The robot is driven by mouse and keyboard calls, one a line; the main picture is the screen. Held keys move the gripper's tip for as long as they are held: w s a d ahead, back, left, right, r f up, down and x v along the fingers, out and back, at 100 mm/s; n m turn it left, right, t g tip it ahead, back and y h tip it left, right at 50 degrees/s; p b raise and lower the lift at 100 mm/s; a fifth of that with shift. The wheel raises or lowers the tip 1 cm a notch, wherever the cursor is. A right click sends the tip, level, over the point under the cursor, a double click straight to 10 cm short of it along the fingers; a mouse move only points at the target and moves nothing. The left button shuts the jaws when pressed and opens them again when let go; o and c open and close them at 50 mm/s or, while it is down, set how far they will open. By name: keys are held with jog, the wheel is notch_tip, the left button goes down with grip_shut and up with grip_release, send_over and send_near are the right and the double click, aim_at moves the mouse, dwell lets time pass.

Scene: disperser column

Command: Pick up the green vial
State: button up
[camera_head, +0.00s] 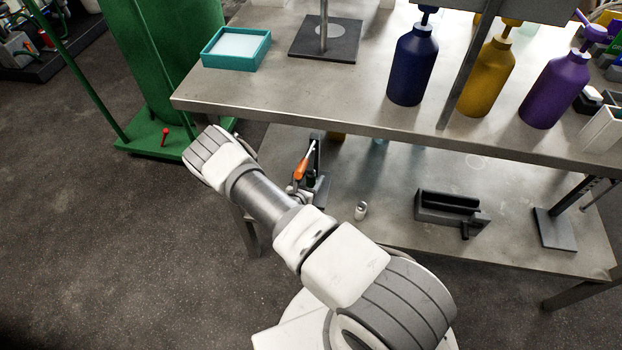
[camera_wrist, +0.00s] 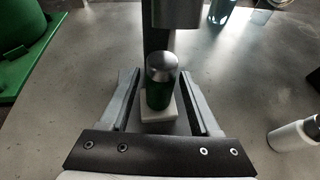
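The green vial (camera_wrist: 160,94) has a silver cap and stands upright on a small white pad (camera_wrist: 163,108) at the foot of a press-like stand (camera_wrist: 156,42). In the wrist view my gripper (camera_wrist: 161,76) is open, with one finger on each side of the vial and visible gaps between. I cannot tell how deep the fingers reach past it. In the head view the stand with its orange handle (camera_head: 303,164) is on the lower shelf, and my arm hides most of my gripper.
A white vial with a grey cap (camera_wrist: 293,135) stands to the right on the lower shelf (camera_head: 390,185); it also shows in the head view (camera_head: 360,210). A dark block fixture (camera_head: 447,208) is farther right. The upper tabletop (camera_head: 330,100) overhangs the shelf. A green frame (camera_head: 165,70) stands at left.

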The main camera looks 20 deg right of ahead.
grip_shut()
